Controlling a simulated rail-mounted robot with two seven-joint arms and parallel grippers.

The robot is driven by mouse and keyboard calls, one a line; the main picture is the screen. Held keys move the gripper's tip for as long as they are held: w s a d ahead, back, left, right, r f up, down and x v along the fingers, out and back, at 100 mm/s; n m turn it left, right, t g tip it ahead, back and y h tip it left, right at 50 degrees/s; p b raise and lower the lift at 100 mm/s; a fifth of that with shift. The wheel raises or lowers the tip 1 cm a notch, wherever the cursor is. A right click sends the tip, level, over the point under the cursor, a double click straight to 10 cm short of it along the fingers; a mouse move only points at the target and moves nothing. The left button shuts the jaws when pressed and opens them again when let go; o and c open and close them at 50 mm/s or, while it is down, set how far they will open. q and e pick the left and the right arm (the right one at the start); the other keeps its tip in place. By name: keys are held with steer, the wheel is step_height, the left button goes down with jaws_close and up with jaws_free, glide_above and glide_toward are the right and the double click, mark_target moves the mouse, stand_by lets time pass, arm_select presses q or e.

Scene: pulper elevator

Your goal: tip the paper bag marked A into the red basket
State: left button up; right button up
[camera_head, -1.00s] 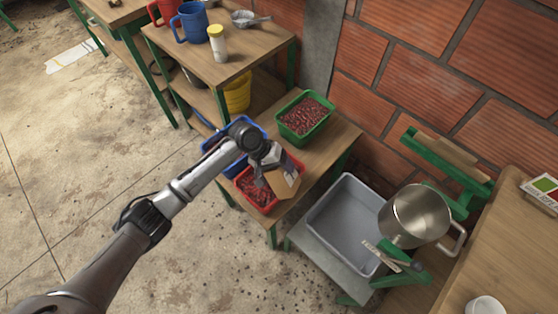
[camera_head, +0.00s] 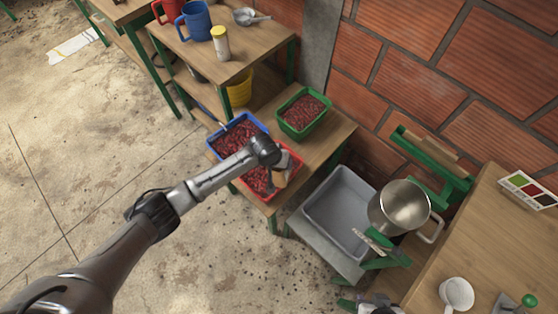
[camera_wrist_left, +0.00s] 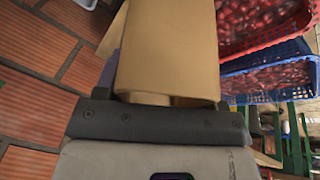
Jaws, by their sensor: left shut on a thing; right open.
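My left gripper (camera_head: 277,164) is shut on a tan paper bag (camera_head: 281,179) at the right side of the red basket (camera_head: 296,158). In the left wrist view the bag (camera_wrist_left: 168,50) fills the middle, just beyond the jaws (camera_wrist_left: 160,121). No letter on the bag is visible. The red basket, holding dark red cherries, also shows in the left wrist view (camera_wrist_left: 268,40). My arm hides part of it and of the bag. Whether anything is leaving the bag cannot be seen. My right gripper (camera_head: 352,303) is at the bottom edge, open and partly cut off.
A blue basket (camera_head: 212,152) of cherries stands beside the red one, and a green basket (camera_head: 325,115) behind. A grey tub (camera_head: 340,210) and a steel pot (camera_head: 402,207) stand to the right. A brick wall (camera_head: 400,70) closes off the back.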

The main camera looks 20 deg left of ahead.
arm_select(q)
steer(key=shift+r+p, duration=0.25)
steer(key=shift+p, duration=0.05)
steer(key=shift+w+a+r+t+y+p, duration=0.1)
steer(key=shift+r+t+y+p, duration=0.35)
steer(key=shift+r+p, duration=1)
steer(key=shift+w+a+r+t+y+p, duration=0.2)
steer(key=shift+r+y+p, duration=0.55)
steer(key=shift+p, duration=1.2)
steer(key=shift+s+r, duration=0.1)
